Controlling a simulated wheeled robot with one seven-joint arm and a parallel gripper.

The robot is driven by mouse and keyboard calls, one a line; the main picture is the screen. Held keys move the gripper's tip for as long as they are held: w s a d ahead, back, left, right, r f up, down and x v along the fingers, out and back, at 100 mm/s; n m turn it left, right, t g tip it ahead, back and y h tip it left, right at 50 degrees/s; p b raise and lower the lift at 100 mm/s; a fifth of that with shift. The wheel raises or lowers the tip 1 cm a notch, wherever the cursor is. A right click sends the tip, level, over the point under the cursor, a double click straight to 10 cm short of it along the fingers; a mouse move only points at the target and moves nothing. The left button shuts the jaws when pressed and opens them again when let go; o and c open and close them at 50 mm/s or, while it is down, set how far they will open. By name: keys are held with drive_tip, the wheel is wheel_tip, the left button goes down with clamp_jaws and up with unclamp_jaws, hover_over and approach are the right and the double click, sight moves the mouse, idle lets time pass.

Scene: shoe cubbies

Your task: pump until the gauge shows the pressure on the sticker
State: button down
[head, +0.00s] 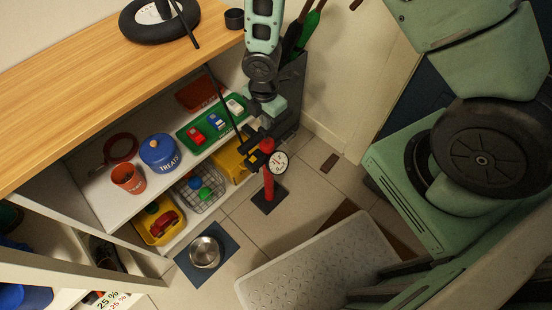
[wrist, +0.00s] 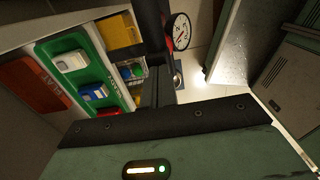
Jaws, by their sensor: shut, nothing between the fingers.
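The red floor pump (head: 268,183) stands on a dark base on the tiles in front of the shelf. Its round white gauge (head: 278,162) faces up beside the red barrel. The gauge (wrist: 181,32) also shows at the top of the wrist view, with a dark needle. The reading is too small to tell, and I cannot make out a pressure sticker. My gripper (head: 257,158) is shut and empty, close beside the top of the pump. In the wrist view its dark fingers (wrist: 157,85) cover part of the pump. I cannot tell whether they touch the handle.
The shelf's wooden top (head: 100,85) carries a wheel (head: 160,22). A steel bowl (head: 205,252) on a mat and a pale ridged platform (head: 320,265) take up floor nearby.

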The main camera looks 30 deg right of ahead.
wheel_tip(320, 180, up, 7)
drive_tip(key=p, duration=0.5)
